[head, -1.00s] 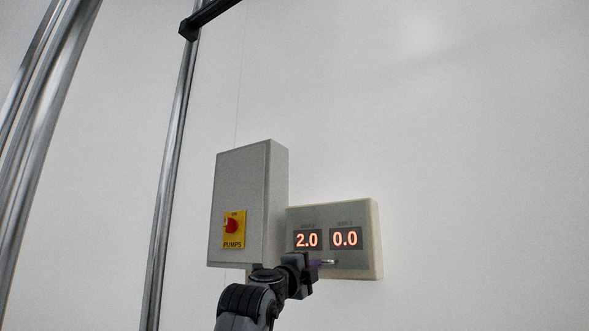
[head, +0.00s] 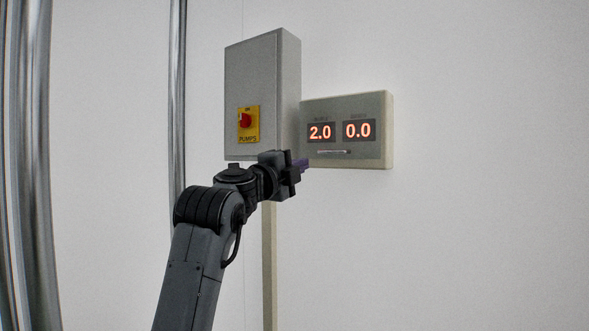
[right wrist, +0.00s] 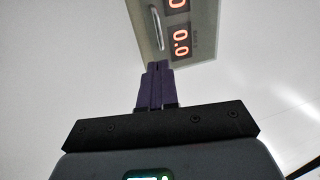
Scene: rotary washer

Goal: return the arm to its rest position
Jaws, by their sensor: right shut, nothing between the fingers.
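My right gripper (head: 303,164) is raised in front of the wall, just below and left of the display panel. In the right wrist view its purple fingers (right wrist: 156,72) are together with nothing between them. The arm comes up from the bottom of the head view. The fingertips overlap the lower edge of the panel in the right wrist view; I cannot tell whether they touch it. My left gripper is not in view.
The display panel (head: 376,105) reads 2.0 and 0.0 and has a thin metal bar below the digits. A grey box (head: 262,75) with a red knob (head: 246,120) on a yellow PUMPS plate is left of it. Metal posts (head: 177,100) stand left. The wall at right is clear.

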